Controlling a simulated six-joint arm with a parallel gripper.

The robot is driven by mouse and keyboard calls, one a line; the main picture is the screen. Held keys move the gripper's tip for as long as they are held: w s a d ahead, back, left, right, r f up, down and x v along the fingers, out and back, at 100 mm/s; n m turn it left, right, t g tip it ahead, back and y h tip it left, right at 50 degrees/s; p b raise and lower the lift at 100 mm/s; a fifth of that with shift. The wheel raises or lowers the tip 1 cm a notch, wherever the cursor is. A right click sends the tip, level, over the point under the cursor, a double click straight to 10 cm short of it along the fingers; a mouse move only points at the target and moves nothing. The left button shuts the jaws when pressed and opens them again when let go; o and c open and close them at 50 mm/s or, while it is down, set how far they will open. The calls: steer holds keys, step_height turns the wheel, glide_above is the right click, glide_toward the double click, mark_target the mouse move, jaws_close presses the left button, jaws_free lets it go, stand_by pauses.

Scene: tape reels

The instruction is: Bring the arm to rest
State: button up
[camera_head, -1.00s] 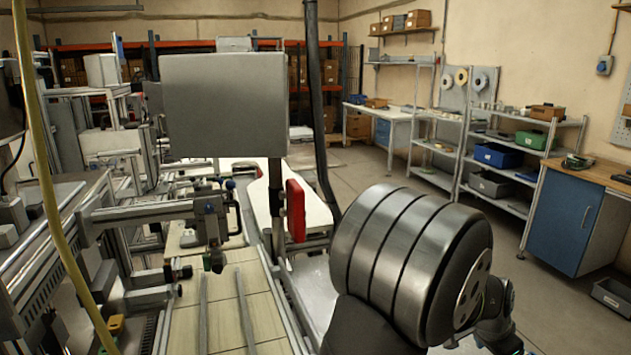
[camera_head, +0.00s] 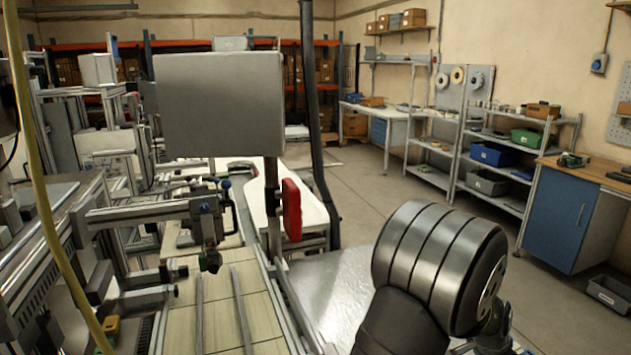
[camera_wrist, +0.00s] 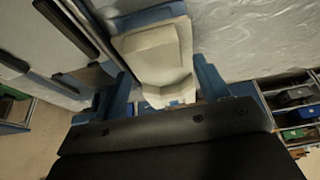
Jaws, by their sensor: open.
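My gripper (camera_wrist: 165,82) is open in the wrist view, with one blue finger on each side. A pale, blocky shape shows between and beyond the fingers; I cannot tell what it is, and nothing is clearly gripped. In the head view my arm, with its large banded metal joint, fills the lower right. The gripper's fingers cannot be made out there.
A shiny silver surface (camera_head: 335,290) lies left of my arm and also shows in the wrist view (camera_wrist: 240,35). A grey panel on a post (camera_head: 220,105) with a red part (camera_head: 291,210) stands left. A blue cabinet (camera_head: 568,218) stands right; open floor lies between.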

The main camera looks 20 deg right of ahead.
step_height(320, 180, up, 9)
steer(key=w+a+r+n+t+y, duration=0.1)
steer(key=w+a+r+n, duration=0.35)
steer(key=w+a, duration=0.25)
steer(key=w+a+r+n+t, duration=0.25)
steer(key=w+a+r, duration=0.25)
steer(key=w+a, duration=0.3)
steer(key=s, duration=0.6)
steer(key=shift+s+d+f+g, duration=0.2)
steer(key=shift+s+g, duration=0.05)
steer(key=shift+g, duration=0.1)
